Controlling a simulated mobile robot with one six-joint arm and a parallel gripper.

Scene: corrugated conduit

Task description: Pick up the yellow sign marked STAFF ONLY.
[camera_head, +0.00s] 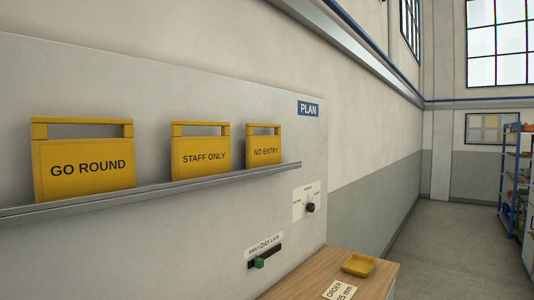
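The yellow STAFF ONLY sign (201,164) stands upright on a narrow grey ledge (160,193) on a light grey panel, in the middle of three signs. It has a slot-like handle opening along its top. A yellow GO ROUND sign (84,180) stands to its left, and a yellow NO ENTRY sign (264,157) to its right, each with a gap between. My gripper does not show in the head view.
Below the ledge are a rotary knob (310,207) and a green slider (259,263) on the panel. A wooden table (310,276) holds a yellow tray (358,262) and an ORDER card (338,290). Blue shelving (509,165) stands far right; open floor lies before it.

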